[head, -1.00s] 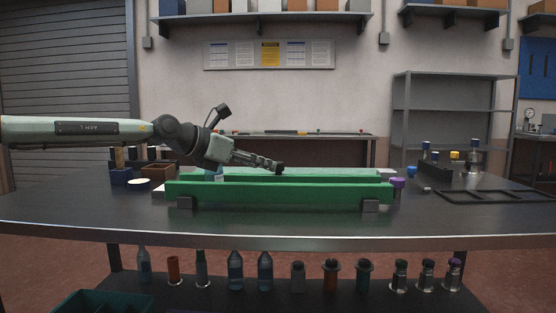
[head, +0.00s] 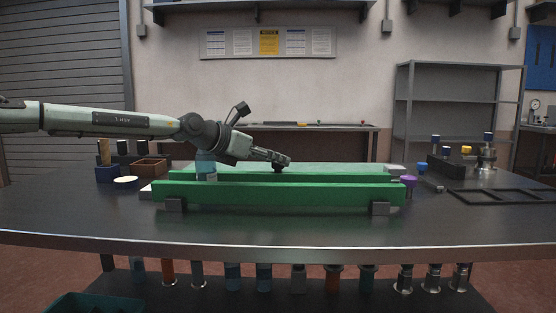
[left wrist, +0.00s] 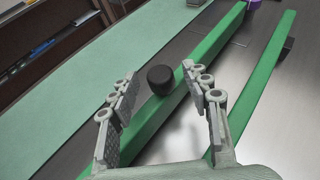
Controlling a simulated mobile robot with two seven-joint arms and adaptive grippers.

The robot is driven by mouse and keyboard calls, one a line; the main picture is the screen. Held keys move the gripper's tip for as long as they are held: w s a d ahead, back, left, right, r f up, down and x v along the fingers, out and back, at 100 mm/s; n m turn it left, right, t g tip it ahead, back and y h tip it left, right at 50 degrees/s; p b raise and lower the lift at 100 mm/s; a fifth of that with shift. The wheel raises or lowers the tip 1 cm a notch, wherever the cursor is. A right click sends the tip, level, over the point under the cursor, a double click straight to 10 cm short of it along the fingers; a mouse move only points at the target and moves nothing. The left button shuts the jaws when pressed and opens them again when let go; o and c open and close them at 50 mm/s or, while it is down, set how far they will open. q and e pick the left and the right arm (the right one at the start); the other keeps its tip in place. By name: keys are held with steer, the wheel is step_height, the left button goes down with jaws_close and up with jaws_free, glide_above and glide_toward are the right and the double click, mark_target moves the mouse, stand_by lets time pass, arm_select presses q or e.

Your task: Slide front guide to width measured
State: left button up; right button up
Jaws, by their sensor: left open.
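The front guide (head: 290,193) is a long green bar on the dark table, with dark feet below its ends. A second green guide (head: 335,177) runs behind it, with a gap between them. My left gripper (head: 282,160) is above the guides near mid-length. In the left wrist view my left gripper (left wrist: 165,100) is open, its pads apart. A black rounded knob (left wrist: 160,80) shows between the fingers, over the rear guide (left wrist: 190,80); I cannot tell what bears it. The front guide (left wrist: 255,85) lies to the right of the fingers there. My right gripper is not in view.
A blue-labelled bottle (head: 206,168) stands behind the front guide at left. A purple-capped item (head: 408,182) is at the guides' right end. A brown box (head: 150,167) sits at left, a black frame (head: 500,196) at right. The table front is clear.

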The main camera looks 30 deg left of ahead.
arm_select(q)
steer(key=shift+x, duration=1.2)
jaws_close()
